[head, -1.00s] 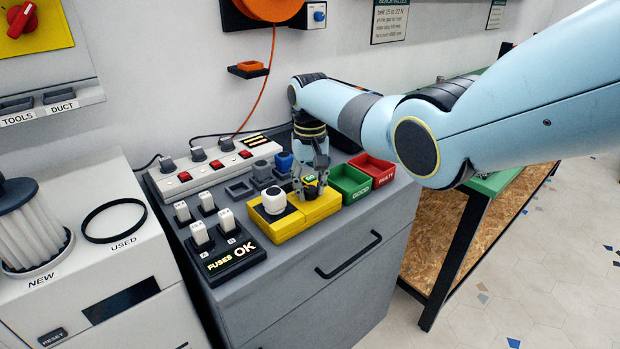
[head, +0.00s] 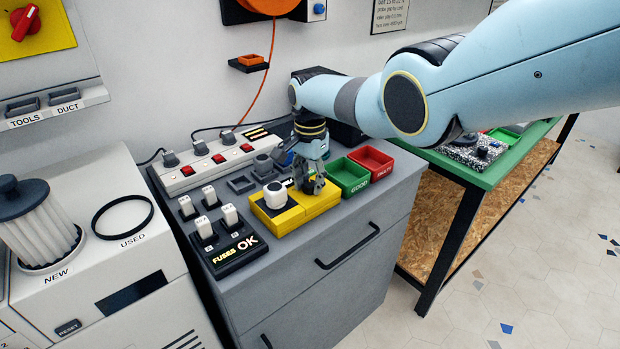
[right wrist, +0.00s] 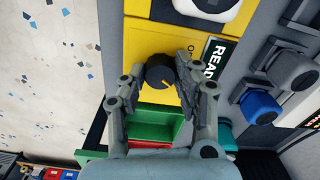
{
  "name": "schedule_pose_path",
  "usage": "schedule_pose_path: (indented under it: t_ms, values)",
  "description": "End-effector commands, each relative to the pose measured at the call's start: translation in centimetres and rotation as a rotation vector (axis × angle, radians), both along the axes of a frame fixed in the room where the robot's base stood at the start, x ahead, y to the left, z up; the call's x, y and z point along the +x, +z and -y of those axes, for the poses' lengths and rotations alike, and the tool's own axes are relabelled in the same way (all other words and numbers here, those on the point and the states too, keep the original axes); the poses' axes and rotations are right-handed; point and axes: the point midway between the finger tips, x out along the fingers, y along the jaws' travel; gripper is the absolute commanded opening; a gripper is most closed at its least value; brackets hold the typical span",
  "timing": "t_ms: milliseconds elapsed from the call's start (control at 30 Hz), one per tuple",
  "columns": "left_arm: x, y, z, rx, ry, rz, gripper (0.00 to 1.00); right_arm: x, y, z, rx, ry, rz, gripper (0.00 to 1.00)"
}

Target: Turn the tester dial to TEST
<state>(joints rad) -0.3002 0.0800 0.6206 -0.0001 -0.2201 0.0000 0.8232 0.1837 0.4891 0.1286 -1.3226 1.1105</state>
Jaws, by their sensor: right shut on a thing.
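The yellow tester (head: 283,226) sits on the grey cabinet top, with a white part (head: 275,195) at its left end. Its round black dial (right wrist: 160,72) has a yellow pointer mark and shows in the right wrist view. That mark points down and to the right there. Beside it are a READY label (right wrist: 212,60) and a small, partly covered label. I cannot read a TEST mark. My right gripper (head: 312,186) reaches down onto the tester. In the right wrist view its fingers (right wrist: 157,78) are shut on the dial from both sides. My left gripper is not in view.
Green GOOD bin (head: 349,176) and red bin (head: 371,160) stand right of the tester. The black fuse board (head: 236,256) with white fuses is at its left. A power strip (head: 215,165) lies behind. A green bench (head: 490,175) is further right.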

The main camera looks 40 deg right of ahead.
Motion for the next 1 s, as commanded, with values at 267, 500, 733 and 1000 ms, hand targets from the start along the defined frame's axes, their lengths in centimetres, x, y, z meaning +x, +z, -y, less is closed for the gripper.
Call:
schedule_pose_path:
  t_ms: [267, 500, 733, 1000]
  values:
    - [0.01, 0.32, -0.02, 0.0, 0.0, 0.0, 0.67, 0.15, 0.15, 0.04, -0.001, -0.155, 0.004, 0.0]
    - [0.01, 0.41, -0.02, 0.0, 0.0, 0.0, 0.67, 0.13, 0.12, 0.04, -0.001, -0.218, 0.003, 0.0]
    - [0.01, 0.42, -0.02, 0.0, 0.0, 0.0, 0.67, 0.14, 0.12, 0.04, -0.001, -0.231, 0.004, 0.0]
    - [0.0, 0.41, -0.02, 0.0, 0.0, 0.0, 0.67, 0.15, 0.13, 0.05, 0.0, -0.231, 0.004, 0.32]
